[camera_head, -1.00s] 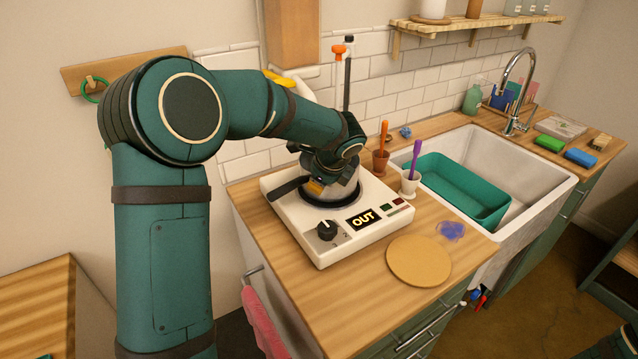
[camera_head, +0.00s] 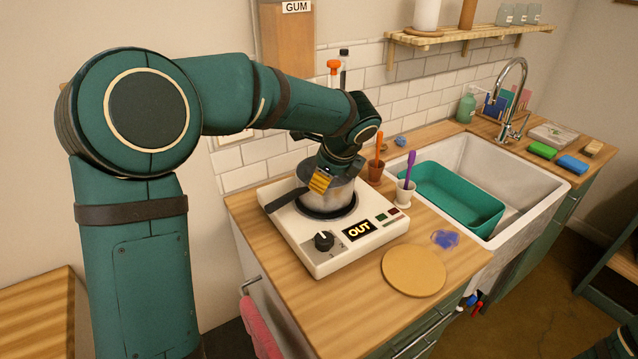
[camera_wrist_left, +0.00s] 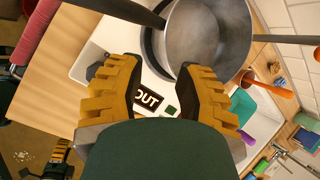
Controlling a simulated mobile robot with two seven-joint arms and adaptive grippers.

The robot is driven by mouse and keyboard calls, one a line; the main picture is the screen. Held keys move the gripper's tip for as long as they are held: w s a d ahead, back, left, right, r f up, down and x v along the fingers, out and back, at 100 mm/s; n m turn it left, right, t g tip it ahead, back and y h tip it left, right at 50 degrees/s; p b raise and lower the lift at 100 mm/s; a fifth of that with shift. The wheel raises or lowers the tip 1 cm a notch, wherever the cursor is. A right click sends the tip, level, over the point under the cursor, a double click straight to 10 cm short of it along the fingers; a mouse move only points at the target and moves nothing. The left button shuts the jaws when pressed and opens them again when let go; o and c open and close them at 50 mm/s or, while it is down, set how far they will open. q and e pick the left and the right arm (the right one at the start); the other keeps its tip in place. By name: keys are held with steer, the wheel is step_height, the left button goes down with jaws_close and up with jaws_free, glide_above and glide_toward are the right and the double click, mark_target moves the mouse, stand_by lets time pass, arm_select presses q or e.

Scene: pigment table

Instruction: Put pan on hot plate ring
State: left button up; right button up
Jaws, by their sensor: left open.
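The steel pan (camera_head: 330,199) stands upright on the white hot plate (camera_head: 310,255), its dark handle (camera_head: 287,200) pointing left. The dark ring (camera_head: 345,212) shows around the front of its base. In the left wrist view the pan (camera_wrist_left: 207,40) looks empty, and part of the ring (camera_wrist_left: 152,62) shows beside it. My left gripper (camera_head: 321,181) is above the pan's near side, hiding part of its rim. In the wrist view its fingers (camera_wrist_left: 160,92) are apart with nothing between them. My right gripper (camera_wrist_left: 58,155) seems to show at that view's lower left; its jaws are unclear.
Two small pots with an orange (camera_head: 379,145) and a purple tool (camera_head: 410,165) stand right of the hot plate. A round tan board (camera_head: 414,270) lies in front. The sink with a teal tub (camera_head: 450,195) is to the right. Upright rods stand behind.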

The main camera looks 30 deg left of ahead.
arm_select(q)
steer(key=shift+v, duration=1.55)
